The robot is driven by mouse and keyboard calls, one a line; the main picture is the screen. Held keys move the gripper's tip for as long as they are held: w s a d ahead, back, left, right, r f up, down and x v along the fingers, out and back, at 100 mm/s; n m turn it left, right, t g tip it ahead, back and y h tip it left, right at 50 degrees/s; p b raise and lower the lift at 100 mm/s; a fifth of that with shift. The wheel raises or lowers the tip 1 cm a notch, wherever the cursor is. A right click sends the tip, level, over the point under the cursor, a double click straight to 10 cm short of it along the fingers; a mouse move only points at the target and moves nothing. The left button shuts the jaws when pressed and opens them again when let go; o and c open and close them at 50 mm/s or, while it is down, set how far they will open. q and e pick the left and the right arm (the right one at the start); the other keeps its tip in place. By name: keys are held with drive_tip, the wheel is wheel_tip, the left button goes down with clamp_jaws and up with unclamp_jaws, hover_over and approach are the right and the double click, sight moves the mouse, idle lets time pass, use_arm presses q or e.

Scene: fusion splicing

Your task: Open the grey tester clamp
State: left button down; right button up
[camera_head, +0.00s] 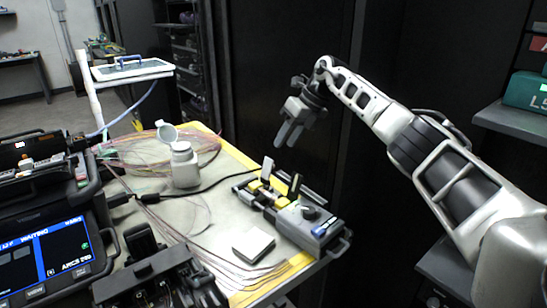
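The tester (312,228) sits at the right end of the workbench, a grey box with a dark knob. On its far-left side are yellow-and-black clamp parts. A light grey flap (267,169) stands up there, apparently the grey clamp. A dark flap (295,186) stands up closer to the knob. My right gripper (286,144) hangs above and beyond the clamps, fingers pointing down, apart from them. A narrow gap shows between its fingers, and nothing is visible in it.
A white bottle (185,167) with its lid raised stands left of the clamps. Thin fibres and a black cable cross the bench (205,215). Black devices with a screen (48,262) fill the left front.

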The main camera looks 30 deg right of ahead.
sight(269, 168)
drive_tip(key=x, duration=0.7)
drive_tip(key=shift+w+f, duration=0.1)
drive_tip(key=shift+f, duration=0.05)
